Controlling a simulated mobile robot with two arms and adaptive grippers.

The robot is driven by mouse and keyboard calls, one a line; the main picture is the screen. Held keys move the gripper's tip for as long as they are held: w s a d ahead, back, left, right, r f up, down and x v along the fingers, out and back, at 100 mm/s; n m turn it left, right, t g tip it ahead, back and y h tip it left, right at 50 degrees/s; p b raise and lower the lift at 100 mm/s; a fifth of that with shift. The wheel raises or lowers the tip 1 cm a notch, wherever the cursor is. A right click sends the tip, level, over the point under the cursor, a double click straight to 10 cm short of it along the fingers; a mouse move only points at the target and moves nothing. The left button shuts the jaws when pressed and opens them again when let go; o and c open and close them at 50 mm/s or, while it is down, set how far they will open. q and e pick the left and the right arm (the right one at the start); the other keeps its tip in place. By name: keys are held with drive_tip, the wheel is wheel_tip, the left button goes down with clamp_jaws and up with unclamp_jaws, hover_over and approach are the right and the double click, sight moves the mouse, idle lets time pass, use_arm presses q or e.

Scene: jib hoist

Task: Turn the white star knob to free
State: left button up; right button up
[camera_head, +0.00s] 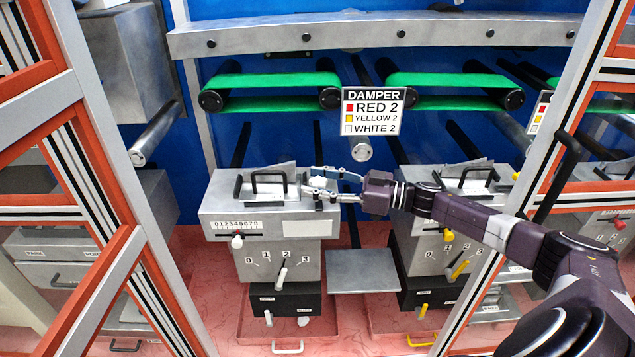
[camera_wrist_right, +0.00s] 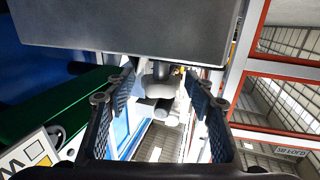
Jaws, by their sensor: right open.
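My right gripper (camera_head: 314,183) is open at the upper right edge of the grey machine (camera_head: 225,205) with the white lever. In the right wrist view its open fingers (camera_wrist_right: 158,88) stand either side of a pale, rounded knob-like part (camera_wrist_right: 160,90) below a dark grey block (camera_wrist_right: 130,30). I cannot tell whether this part is the white star knob; contact is not visible. In the head view no star shape is clear near the gripper, whose fingers cover that corner. My left gripper is not in view.
A similar machine with a yellow lever (camera_head: 460,269) stands at right. A damper sign (camera_head: 372,111) hangs above. Frame posts (camera_head: 140,190) flank the opening.

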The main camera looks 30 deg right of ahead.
drive_tip(key=shift+s+d, duration=0.1)
drive_tip(key=v, duration=1.1)
drive_tip(key=shift+s+d, duration=0.25)
drive_tip(key=shift+f, duration=0.1)
idle(0.4)
